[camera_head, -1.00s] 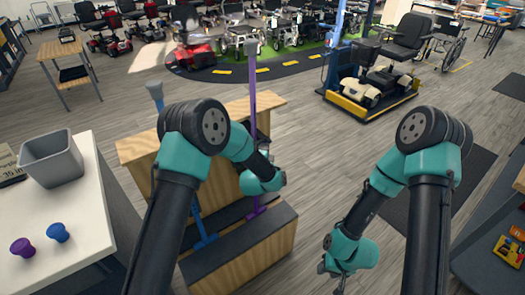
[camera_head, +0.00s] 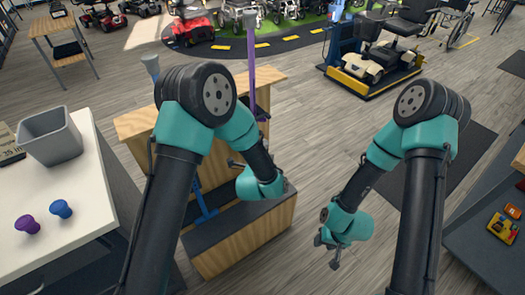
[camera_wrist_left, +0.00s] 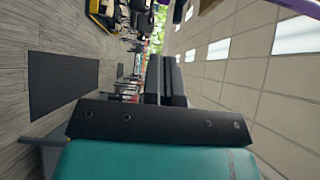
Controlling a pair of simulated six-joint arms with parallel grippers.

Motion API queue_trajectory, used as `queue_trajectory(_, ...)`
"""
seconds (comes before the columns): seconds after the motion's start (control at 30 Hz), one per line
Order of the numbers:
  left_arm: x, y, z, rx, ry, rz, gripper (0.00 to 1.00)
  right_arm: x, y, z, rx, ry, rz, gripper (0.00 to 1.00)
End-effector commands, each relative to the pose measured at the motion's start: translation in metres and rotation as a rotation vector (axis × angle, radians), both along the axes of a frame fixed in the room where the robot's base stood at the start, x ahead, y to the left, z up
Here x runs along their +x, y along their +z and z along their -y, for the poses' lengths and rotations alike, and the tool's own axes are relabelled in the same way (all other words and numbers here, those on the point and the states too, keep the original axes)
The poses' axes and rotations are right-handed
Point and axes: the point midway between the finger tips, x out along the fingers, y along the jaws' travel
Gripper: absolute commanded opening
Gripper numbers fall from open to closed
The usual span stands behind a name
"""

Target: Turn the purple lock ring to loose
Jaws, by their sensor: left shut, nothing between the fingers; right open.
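A purple pole (camera_head: 252,88) with a grey top stands upright in the wooden stand (camera_head: 232,255). I cannot make out a separate purple lock ring; my left arm hides the lower pole. A purple strip (camera_wrist_left: 212,4) shows at the top right edge of the left wrist view, too cropped to identify. My left gripper (camera_head: 234,163) is shut and empty, near the pole's lower part; I cannot tell whether they touch. My right gripper (camera_head: 327,250) is open and empty over the floor to the right of the stand.
A blue pole (camera_head: 203,208) stands left of the purple one, partly behind my left arm. A white table (camera_head: 95,190) at left holds a grey bin (camera_head: 50,137), a purple knob (camera_head: 27,224) and a blue knob (camera_head: 60,208).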

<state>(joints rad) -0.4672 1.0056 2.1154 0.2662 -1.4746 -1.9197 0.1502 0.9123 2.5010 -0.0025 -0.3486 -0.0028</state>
Motion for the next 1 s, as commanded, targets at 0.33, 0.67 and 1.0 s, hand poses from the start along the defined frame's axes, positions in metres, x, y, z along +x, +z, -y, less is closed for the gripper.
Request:
queue_trajectory(0.33,-0.027,0.000,-0.001,-0.001,0.001,0.001,0.00,0.000,0.000,0.000,0.000,0.000,0.000,0.43)
queue_trajectory(0.67,-0.027,0.000,-0.001,-0.001,0.001,0.001,0.00,0.000,0.000,0.000,0.000,0.000,0.000,0.43)
queue_trajectory(1.0,-0.027,-0.025,-0.025,-0.115,0.004,-0.140,0.00,0.000,0.000,0.000,0.000,0.000,0.000,0.43)
